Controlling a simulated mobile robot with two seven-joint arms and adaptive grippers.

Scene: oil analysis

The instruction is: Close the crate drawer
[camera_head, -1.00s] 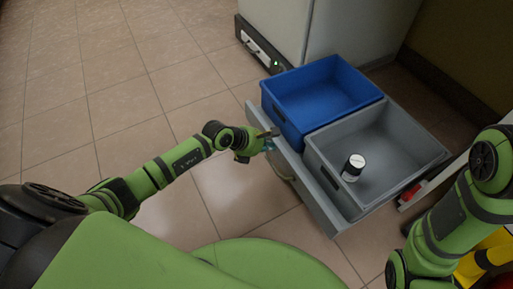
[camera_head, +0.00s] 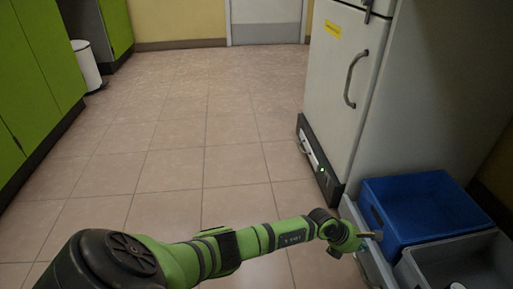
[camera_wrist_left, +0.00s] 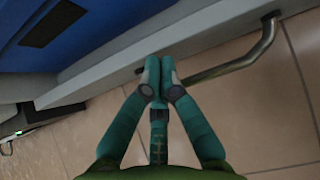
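The crate drawer is pulled out at the lower right of the head view, its grey front panel (camera_head: 369,258) running beside my left gripper (camera_head: 372,236). A blue crate (camera_head: 401,222) and a grey crate (camera_head: 425,264) sit in it. In the left wrist view, my left gripper (camera_wrist_left: 160,72) has its fingertips together at the drawer's front panel (camera_wrist_left: 105,82). The curved metal handle (camera_wrist_left: 238,62) extends right from behind the fingertips. I cannot tell whether they touch it. My right gripper is out of view.
A white refrigerator (camera_head: 345,85) stands behind the drawer, with a dark base unit (camera_head: 318,160). Green cabinets (camera_head: 35,90) and a white bin (camera_head: 87,65) are at the left. The tiled floor (camera_head: 190,130) between is clear.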

